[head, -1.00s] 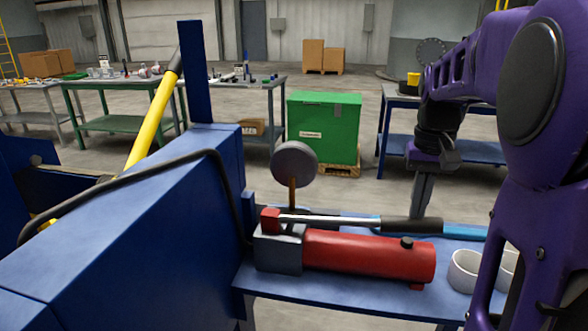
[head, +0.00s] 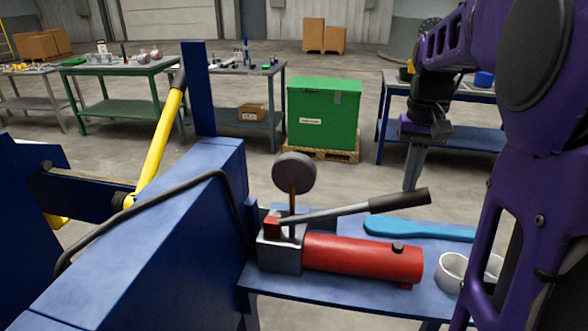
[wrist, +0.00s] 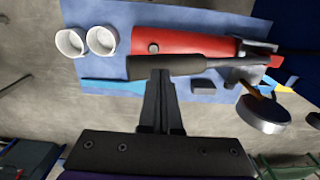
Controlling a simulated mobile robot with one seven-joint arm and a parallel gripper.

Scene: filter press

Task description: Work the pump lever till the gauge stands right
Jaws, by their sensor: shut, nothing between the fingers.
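The hand pump has a red cylinder (head: 362,258) with a grey block at its left end, lying on a blue shelf. Its lever has a black grip (head: 398,200) and slopes up to the right from the red pivot. The grip also shows in the wrist view (wrist: 165,66). My gripper (head: 409,188) is shut and empty, pointing down close to the grip. In the wrist view the fingertips (wrist: 160,73) meet the grip's edge; I cannot tell whether they touch it. The round gauge (head: 294,173) stands above the block; its dial face and needle are hidden.
A blue press beam (head: 160,225) with a black hose is at left.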

